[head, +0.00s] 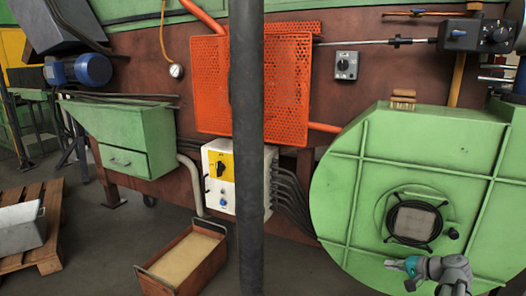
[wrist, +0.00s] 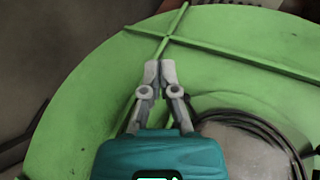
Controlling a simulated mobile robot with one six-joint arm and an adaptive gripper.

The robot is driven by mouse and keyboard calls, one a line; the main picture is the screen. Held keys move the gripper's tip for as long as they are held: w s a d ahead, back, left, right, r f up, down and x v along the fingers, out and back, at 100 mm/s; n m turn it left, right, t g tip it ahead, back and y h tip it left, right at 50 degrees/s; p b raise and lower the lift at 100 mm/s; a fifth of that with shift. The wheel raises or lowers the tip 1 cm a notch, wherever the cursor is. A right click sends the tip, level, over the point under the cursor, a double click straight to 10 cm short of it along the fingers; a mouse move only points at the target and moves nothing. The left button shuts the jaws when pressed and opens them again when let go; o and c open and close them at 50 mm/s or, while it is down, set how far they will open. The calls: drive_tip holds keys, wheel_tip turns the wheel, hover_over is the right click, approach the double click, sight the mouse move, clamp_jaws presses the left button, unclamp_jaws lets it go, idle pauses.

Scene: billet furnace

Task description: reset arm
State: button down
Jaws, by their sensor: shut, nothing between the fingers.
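My gripper (head: 389,264) is at the lower right of the head view, in front of the green blower housing (head: 345,190). It points to the left there. In the wrist view my gripper (wrist: 159,68) has its two grey fingertips together, with nothing between them. Behind the fingers the green housing (wrist: 90,75) and its raised ribs fill most of the wrist view. The gap between the fingertips and the housing cannot be judged. Part of a round opening with a dark ring (wrist: 260,128) shows at the right of the wrist view.
A dark vertical post (head: 247,150) crosses the middle of the head view. A white control box (head: 222,200) with a yellow panel hangs behind it. A brown box of sand-coloured material (head: 150,284) stands on the floor. A wooden pallet (head: 48,262) lies at left. Floor between them is clear.

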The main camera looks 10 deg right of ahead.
drive_tip(key=w+a+f+n+g+p, duration=0.1)
drive_tip(key=a+f+n+g, duration=0.15)
drive_tip(key=a, duration=0.65)
drive_tip(key=w+a+f+n+g+p, duration=0.15)
drive_tip(key=a+g, duration=0.25)
drive_tip(key=a, duration=0.5)
drive_tip(key=s+a+f+n+g+h+p, duration=0.1)
drive_tip(key=s+a+n+g+h, duration=0.15)
drive_tip(key=a, duration=0.65)
drive_tip(key=s+a+f+n+g+h+p, duration=0.15)
drive_tip(key=a+n+h, duration=0.25)
drive_tip(key=a, duration=0.4)
wheel_tip(320, 180, up, 38)
drive_tip(key=p, duration=3.7)
drive_tip(key=shift+s+r, duration=0.25)
